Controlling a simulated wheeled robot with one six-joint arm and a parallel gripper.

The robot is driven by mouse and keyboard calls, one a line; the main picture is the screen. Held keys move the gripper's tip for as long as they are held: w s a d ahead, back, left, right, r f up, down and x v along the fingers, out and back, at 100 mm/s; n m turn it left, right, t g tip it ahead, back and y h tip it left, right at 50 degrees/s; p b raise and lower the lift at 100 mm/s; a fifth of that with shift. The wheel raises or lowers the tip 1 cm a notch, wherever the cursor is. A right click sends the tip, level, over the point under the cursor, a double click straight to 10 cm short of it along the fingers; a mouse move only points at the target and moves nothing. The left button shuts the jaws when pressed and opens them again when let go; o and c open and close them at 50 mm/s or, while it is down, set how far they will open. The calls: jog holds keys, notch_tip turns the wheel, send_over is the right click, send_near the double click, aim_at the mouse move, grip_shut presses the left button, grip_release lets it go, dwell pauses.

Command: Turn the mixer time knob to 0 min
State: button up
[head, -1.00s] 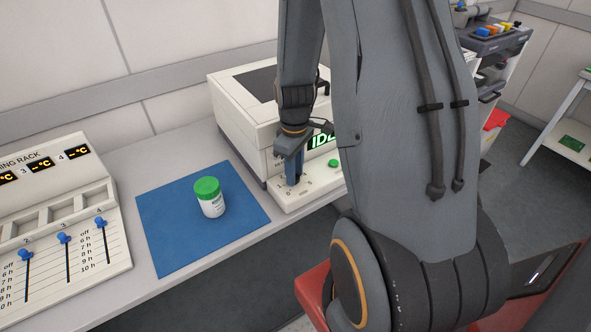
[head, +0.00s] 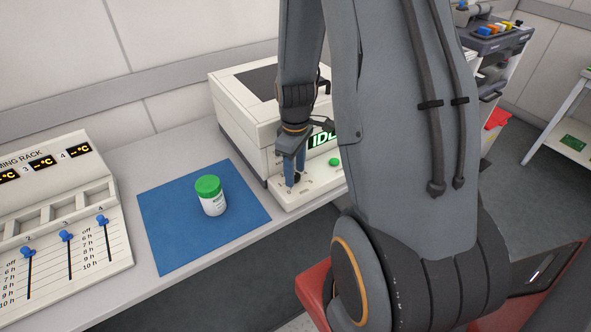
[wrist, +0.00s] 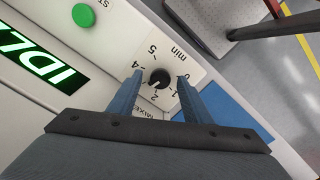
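The mixer (head: 240,120) is a white box with a sloped front panel and a green IDLE display (wrist: 38,55). Its time knob (wrist: 159,78) is small, round and black, with a printed scale marked min around it. The knob's white mark seems to point near 2; the 0 lies beside the right finger. My gripper (wrist: 160,84) is open, with one blue finger on each side of the knob and a visible gap to it. In the head view my gripper (head: 294,184) is down at the panel and hides the knob.
A green button (head: 334,162) sits on the panel right of my gripper. A white jar with a green lid (head: 211,196) stands on a blue mat (head: 165,245). A rack with blue sliders (head: 115,250) is at the left. The mixer stands near the bench's front edge.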

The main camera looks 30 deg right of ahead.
jog(key=shift+r+b, duration=0.75)
jog(key=shift+r, duration=3.15)
